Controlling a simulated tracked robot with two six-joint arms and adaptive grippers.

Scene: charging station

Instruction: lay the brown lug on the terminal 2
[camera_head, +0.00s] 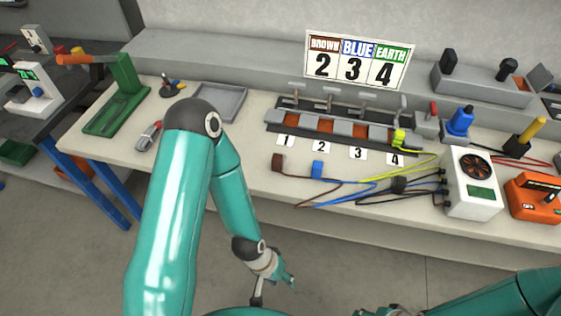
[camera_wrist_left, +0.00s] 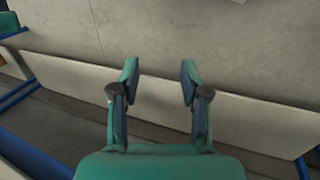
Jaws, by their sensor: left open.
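The brown lug (camera_head: 279,163) lies on the bench at the end of a brown cable, in front of the terminal row and a little left of the number 2 label (camera_head: 321,147). Terminal 2 is in the grey and orange block (camera_head: 341,128) behind that label. My left gripper (camera_head: 280,282) is low, in front of the bench edge and well away from the lug. In the left wrist view it is open and empty, its two fingers (camera_wrist_left: 159,85) apart. Part of my right gripper (camera_head: 380,311) shows at the bottom edge; its jaws are not clear.
A blue lug (camera_head: 318,169) lies right of the brown one. A yellow-green lug (camera_head: 399,138) is at terminal 4. Cables run to a white fan unit (camera_head: 471,183). A sign (camera_head: 357,60) pairs brown with 2. A grey tray (camera_head: 218,102) and green press (camera_head: 118,105) stand left.

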